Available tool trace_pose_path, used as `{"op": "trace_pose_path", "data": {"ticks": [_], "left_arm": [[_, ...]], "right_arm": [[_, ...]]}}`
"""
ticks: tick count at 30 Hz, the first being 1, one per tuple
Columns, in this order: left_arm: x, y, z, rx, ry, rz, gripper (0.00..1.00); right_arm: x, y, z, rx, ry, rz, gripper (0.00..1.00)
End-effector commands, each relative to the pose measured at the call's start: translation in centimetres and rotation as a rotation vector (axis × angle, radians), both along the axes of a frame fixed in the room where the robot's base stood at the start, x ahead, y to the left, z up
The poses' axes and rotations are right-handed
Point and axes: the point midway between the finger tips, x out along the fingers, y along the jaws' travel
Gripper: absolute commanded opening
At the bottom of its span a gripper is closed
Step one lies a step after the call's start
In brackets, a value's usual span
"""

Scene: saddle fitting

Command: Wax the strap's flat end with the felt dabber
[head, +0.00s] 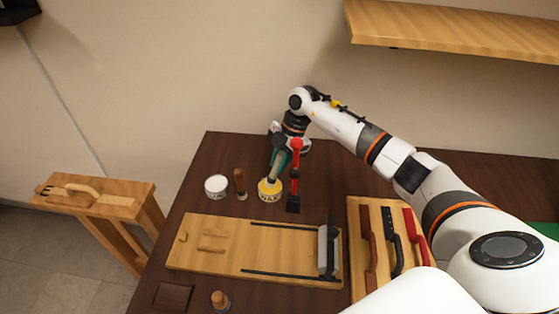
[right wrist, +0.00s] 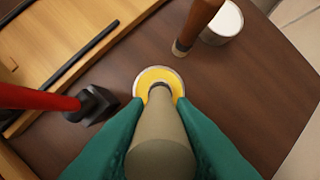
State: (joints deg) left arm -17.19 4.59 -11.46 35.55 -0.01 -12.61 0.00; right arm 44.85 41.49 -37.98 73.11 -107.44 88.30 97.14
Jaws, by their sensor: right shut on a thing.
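My right gripper (head: 276,167) has teal fingers, shut on a thick grey-beige cylinder (right wrist: 160,140), which looks like the felt dabber. The dabber points down at the open wax pot (head: 270,195), a white pot labelled WAX with a yellow top. In the right wrist view the dabber's lower end is over the middle of the yellow wax (right wrist: 147,78); I cannot tell whether it touches. Brown (head: 368,240), black (head: 391,240) and red (head: 416,237) strap-like pieces lie on a wooden board at right. I cannot tell which is the task's strap. My left gripper is not in view.
A red post (head: 295,165) with a black base stands close right of the wax pot. A brown-handled tool (head: 240,184) and a white tin (head: 216,186) stand left. A wooden fixture board (head: 215,260) with black rails lies in front. A wooden stand (head: 135,205) is beside the table.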

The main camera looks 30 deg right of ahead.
Motion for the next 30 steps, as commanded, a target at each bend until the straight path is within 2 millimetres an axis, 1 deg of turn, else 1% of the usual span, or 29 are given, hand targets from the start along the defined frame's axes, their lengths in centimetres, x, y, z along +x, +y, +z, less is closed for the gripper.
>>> {"op": "trace_pose_path", "data": {"ticks": [4,8,30], "left_arm": [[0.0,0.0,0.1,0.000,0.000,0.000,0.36],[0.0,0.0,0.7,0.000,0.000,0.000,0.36],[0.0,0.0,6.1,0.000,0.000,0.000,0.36]], "right_arm": [[-0.1,0.0,-0.1,-0.002,0.004,0.000,0.00],[-0.1,0.0,0.7,-0.001,0.003,0.000,0.00],[0.0,0.0,6.7,-0.001,0.001,0.000,0.00]]}}
